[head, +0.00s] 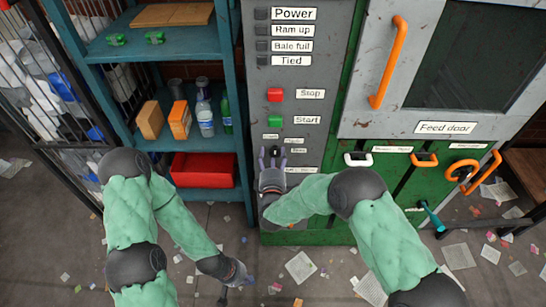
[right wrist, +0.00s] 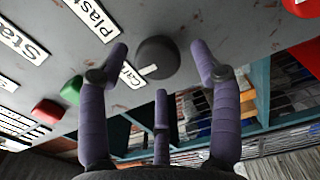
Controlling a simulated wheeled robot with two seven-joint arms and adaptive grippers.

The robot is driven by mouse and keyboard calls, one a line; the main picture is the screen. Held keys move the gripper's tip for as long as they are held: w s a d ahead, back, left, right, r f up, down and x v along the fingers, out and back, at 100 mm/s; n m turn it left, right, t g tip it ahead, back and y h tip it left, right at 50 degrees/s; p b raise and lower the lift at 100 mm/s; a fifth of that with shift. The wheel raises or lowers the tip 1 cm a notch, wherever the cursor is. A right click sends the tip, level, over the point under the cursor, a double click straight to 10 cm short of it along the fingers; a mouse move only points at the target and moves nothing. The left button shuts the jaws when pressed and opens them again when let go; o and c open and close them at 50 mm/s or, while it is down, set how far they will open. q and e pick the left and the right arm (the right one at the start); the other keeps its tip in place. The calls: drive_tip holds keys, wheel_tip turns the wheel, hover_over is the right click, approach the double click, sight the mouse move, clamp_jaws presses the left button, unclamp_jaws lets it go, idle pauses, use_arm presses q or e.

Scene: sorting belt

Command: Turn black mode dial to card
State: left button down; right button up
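The black mode dial (right wrist: 157,58) is a round dark knob on the grey panel, upper middle of the right wrist view. A small white mark shows at its lower edge, close to the partly covered card label (right wrist: 132,77); I cannot tell its exact setting. My right gripper (right wrist: 162,62) is open, with purple fingers on either side of the dial and a third finger below. No clear contact shows. In the head view my right gripper (head: 271,158) is at the panel and largely hides the dial. My left gripper (head: 240,278) hangs low over the floor, its fingers too small to read.
The panel carries a red stop button (head: 275,94) and a green start button (head: 274,121) above my right gripper. A teal shelf (head: 160,50) with bottles and a red bin (head: 203,170) stands left. The feed door (head: 455,85) with orange handles is right. Paper scraps litter the floor.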

drive_tip(key=shift+s+d+f, duration=0.1)
drive_tip(key=s, duration=1.1)
drive_tip(key=shift+s, duration=0.4)
